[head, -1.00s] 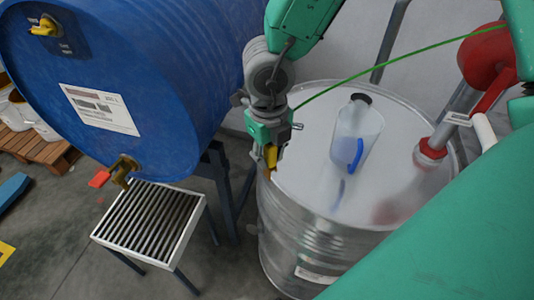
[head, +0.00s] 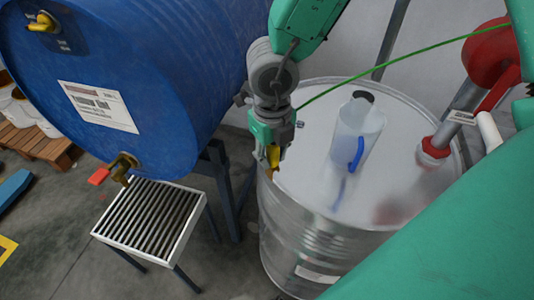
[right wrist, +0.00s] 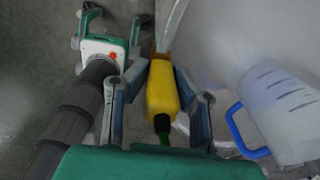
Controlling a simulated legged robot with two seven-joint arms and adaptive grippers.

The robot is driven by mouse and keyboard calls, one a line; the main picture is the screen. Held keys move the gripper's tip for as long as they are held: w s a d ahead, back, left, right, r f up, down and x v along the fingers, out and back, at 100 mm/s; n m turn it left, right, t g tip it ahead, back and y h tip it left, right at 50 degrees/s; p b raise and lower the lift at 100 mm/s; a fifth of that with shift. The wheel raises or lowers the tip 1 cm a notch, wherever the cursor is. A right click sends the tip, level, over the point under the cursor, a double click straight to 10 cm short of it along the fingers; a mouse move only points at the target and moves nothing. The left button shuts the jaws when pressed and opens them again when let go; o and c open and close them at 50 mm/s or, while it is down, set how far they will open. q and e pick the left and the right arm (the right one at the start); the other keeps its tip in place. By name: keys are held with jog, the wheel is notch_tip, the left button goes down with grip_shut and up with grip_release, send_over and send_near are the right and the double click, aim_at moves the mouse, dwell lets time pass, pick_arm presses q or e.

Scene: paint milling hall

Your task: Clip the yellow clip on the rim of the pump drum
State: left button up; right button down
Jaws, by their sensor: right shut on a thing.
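The pump drum (head: 340,215) is a large bare-metal drum on the right in the head view, with a red and grey pump fitting in its lid. My right gripper (head: 270,160) is at the left edge of its rim, shut on the yellow clip (head: 273,156). In the right wrist view the yellow clip (right wrist: 162,92) sits between the two fingers, with a green end at its back. Its copper-coloured jaw is at the drum's rim; I cannot tell whether it grips it. My left gripper (right wrist: 112,25) shows in the right wrist view with its fingers spread, empty.
A clear jug (head: 358,130) with a blue handle stands on the drum lid, right of my gripper. A blue drum (head: 150,60) lies at the left on a stand. A slatted tray stand (head: 150,222) is under its tap (head: 122,168). A green cable (head: 400,62) crosses above the lid.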

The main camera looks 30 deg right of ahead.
jog(key=shift+d+f, duration=0.25)
jog(key=shift+d, duration=0.55)
jog(key=shift+a+f, duration=0.25)
jog(key=shift+a, duration=0.6)
jog(key=shift+d+f, duration=0.3)
jog(key=shift+d, duration=0.35)
jog(key=shift+a, duration=0.7)
jog(key=shift+d+f+b, duration=0.35)
jog(key=shift+d+b, duration=0.1)
jog(key=shift+d, duration=0.35)
jog(key=shift+a+r+p, duration=0.45)
jog(key=shift+a+r, duration=0.05)
jog(key=shift+a, duration=0.1)
jog(key=shift+a+r+p, duration=0.2)
jog(key=shift+r+p, duration=0.15)
jog(key=shift+r, duration=0.05)
jog(key=shift+d+r+p, duration=0.1)
jog(key=shift+r+p, duration=0.15)
jog(key=shift+p, duration=0.05)
pick_arm(q)
jog(key=shift+d+r, duration=0.55)
jog(key=shift+r, duration=0.3)
pick_arm(e)
jog(key=shift+d+f, duration=0.1)
jog(key=shift+d, duration=0.15)
pick_arm(q)
jog(key=shift+a, duration=0.15)
pick_arm(e)
jog(key=shift+a, duration=0.2)
